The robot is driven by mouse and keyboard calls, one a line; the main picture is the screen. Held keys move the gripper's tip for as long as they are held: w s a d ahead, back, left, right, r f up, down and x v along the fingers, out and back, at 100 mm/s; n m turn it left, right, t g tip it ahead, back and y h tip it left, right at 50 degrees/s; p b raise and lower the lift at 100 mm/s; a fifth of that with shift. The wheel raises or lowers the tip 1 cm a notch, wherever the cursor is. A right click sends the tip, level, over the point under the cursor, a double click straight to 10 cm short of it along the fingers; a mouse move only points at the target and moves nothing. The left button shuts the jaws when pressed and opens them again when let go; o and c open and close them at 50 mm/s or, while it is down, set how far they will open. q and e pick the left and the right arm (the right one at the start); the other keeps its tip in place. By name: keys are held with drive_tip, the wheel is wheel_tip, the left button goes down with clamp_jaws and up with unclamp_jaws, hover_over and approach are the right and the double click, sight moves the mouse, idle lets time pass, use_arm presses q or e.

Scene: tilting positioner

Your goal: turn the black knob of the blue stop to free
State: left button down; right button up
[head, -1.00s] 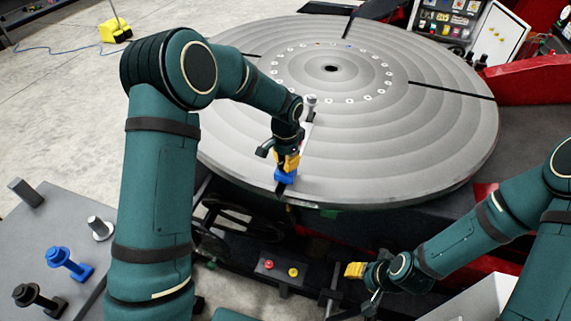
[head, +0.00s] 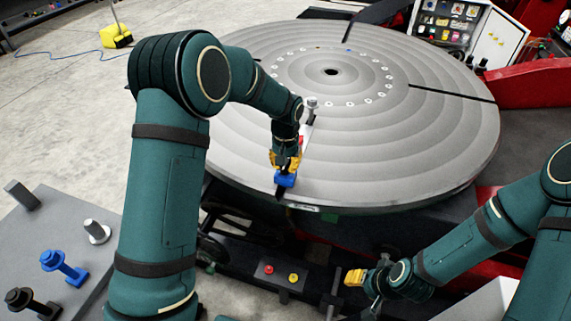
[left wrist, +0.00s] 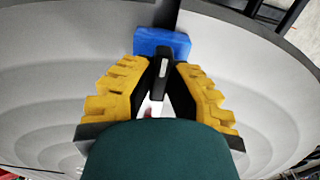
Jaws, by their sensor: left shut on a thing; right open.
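The blue stop (head: 286,180) sits at the near rim of the large grey round table (head: 420,130), over a dark radial slot. My left gripper (head: 285,163), with yellow ridged fingers, points down at the stop from above. In the left wrist view, the blue stop (left wrist: 162,40) lies just beyond the fingertips. The black knob (left wrist: 161,78), a bar with a white mark, is between the yellow fingers, and the gripper is shut on it. My right gripper (head: 356,278) is open and empty, low in front of the table. Its fingers are partly hidden.
A grey side table (head: 50,235) at lower left holds a blue clamp (head: 64,267), a black clamp (head: 30,300) and grey pins. A box with red and yellow buttons (head: 280,275) is below the rim. A pin with a bar (head: 311,108) stands on the round table behind my left gripper.

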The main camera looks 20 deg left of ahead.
use_arm(q)
drive_tip(key=shift+f, duration=0.1)
idle(0.3)
drive_tip(key=c, duration=0.9)
unclamp_jaws()
drive_tip(key=shift+c, duration=0.2)
wheel_tip(320, 180, up, 12)
